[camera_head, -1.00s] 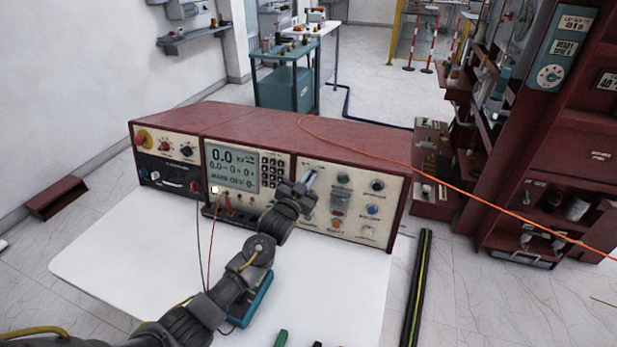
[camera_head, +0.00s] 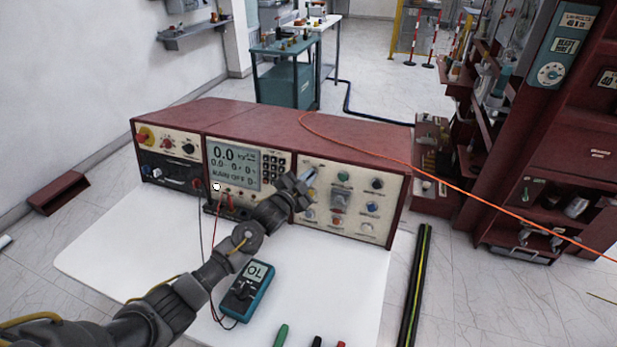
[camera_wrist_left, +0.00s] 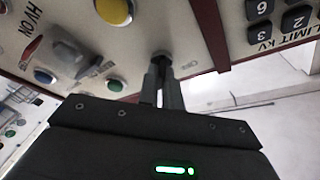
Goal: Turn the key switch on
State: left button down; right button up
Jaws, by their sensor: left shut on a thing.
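The control console (camera_head: 215,118) is a long red-topped box with cream front panels. My left gripper (camera_head: 311,183) is at the upper left of its right-hand panel (camera_head: 378,226), beside the keypad. In the left wrist view the fingers (camera_wrist_left: 163,80) are shut on a small dark piece inside a round metal collar (camera_wrist_left: 163,56) on the panel, which appears to be the key switch. The fingers hide most of it, so I cannot tell which way the key points. My right gripper is not in view.
A teal multimeter (camera_head: 247,291) reading OL lies on the white tabletop (camera_head: 330,275), with thin leads running to the console. Coloured buttons and a lever switch (camera_head: 340,200) are close right of my left gripper. An orange cable (camera_head: 455,185) crosses the console top.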

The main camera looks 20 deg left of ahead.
pick_arm(q)
jog(key=c, duration=1.6)
grip_release()
jog(key=b+v, duration=0.2)
jog(key=v, duration=0.8)
jog(key=shift+s+a, duration=0.15)
jog(key=shift+s, duration=0.2)
